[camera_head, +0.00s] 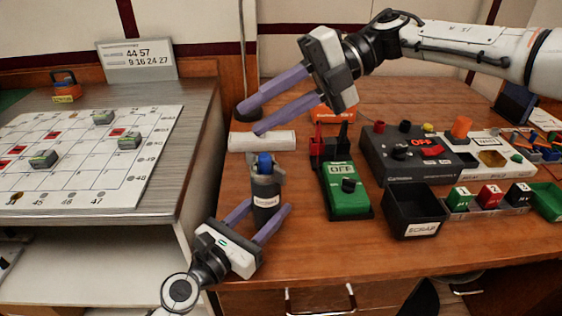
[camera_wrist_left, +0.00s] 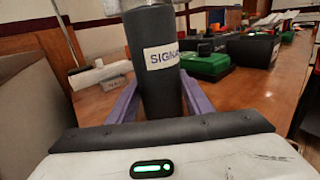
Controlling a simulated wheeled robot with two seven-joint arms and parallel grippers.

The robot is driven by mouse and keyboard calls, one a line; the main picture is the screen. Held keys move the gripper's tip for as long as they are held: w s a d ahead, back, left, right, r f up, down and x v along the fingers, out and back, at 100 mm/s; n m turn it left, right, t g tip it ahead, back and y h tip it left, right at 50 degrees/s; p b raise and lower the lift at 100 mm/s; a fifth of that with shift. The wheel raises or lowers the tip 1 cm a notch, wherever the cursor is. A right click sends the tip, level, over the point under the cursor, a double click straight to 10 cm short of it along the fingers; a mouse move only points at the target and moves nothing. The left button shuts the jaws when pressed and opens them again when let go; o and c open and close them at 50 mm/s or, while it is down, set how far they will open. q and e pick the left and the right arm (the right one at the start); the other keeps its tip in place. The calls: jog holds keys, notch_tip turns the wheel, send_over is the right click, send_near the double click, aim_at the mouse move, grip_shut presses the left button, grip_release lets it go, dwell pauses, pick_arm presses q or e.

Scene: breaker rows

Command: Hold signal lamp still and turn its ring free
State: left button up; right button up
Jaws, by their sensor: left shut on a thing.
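The signal lamp (camera_head: 266,190) is a dark upright cylinder with a white label and a blue top (camera_head: 264,163), near the table's left edge. A grey ring (camera_head: 278,178) shows around its upper end. My left gripper (camera_head: 266,212) is shut on the lamp body, one purple finger on each side. The body (camera_wrist_left: 155,85) fills the middle of the left wrist view, with its top cut off. My right gripper (camera_head: 252,119) is open and empty, above and behind the lamp, its fingers pointing down-left.
A white roll (camera_head: 262,140) lies behind the lamp. A green meter (camera_head: 345,190) stands to its right, then a black bin (camera_head: 413,211) and a dark control box (camera_head: 415,155). A board with small blocks (camera_head: 85,155) lies on the left bench. Table in front of the meter is clear.

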aim_at(281, 171)
jog(key=f+n+t+h, duration=0.1)
jog(key=f+n+h, duration=0.1)
jog(key=f+h, duration=0.1)
jog(key=s+d+f+n+t+h, duration=0.1)
jog(key=f+n+h, duration=0.1)
jog(key=h, duration=0.3)
jog(key=d+f+n+t+h, duration=0.1)
jog(key=f+n+h, duration=0.1)
jog(key=f+h, duration=0.2)
jog(key=shift+s+d+f+n, duration=0.15)
jog(key=shift+s+d+n, duration=0.1)
jog(key=shift+s+n, duration=0.15)
grip_shut()
